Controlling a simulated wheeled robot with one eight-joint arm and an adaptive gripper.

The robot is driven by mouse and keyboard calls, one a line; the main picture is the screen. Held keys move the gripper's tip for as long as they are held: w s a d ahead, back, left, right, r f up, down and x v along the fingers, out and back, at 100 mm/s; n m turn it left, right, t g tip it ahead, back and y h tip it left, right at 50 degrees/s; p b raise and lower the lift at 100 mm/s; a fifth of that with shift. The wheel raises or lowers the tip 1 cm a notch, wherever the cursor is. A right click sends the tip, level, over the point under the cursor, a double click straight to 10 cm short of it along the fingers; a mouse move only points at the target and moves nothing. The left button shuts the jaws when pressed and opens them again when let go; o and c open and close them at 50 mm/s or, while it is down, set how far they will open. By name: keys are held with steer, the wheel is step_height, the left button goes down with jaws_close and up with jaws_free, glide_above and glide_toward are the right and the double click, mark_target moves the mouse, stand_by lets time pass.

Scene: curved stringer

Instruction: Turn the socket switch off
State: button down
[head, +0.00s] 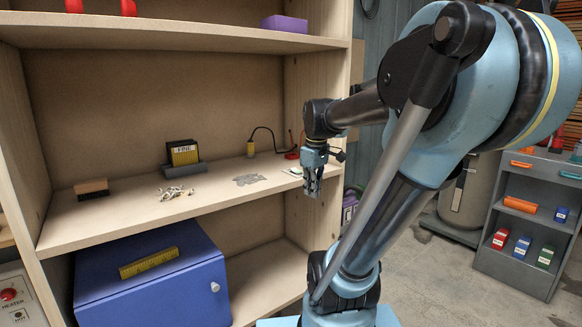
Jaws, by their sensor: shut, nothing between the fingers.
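No socket switch is clear to me in the head view. A small pale, flat item (293,171) lies on the middle shelf board beside my gripper, partly hidden; I cannot tell if it is the socket. My gripper (313,192) points down at the right end of this shelf, near its front edge. Its fingers are shut and empty. I cannot tell if it touches anything.
The middle shelf (130,212) holds a brown brush-like block (91,189), a black and yellow box (184,153), pale scattered pieces (176,192) and a corded yellow plug (250,149). A blue cabinet (150,280) sits below. A heater panel (14,297) is lower left.

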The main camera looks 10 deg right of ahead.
steer(key=w+r+n, duration=0.4)
steer(key=w, duration=0.4)
steer(key=w+r+n, duration=0.4)
steer(key=w+r, duration=0.1)
steer(key=w, duration=0.3)
step_height(320, 180, up, 3)
steer(key=n, duration=0.7)
glide_above(292, 170)
steer(key=s, duration=0.2)
steer(key=shift+w+d+g, duration=0.2)
steer(key=shift+d+g, duration=0.1)
steer(key=shift+f, duration=0.2)
steer(key=f, duration=0.4)
steer(key=w+f, duration=0.1)
steer(key=f, duration=0.4)
steer(key=a+f, duration=0.1)
steer(key=f, duration=0.3)
steer(key=shift+w+f, duration=0.25)
steer(key=shift+f, duration=0.1)
steer(key=shift+d, duration=0.25)
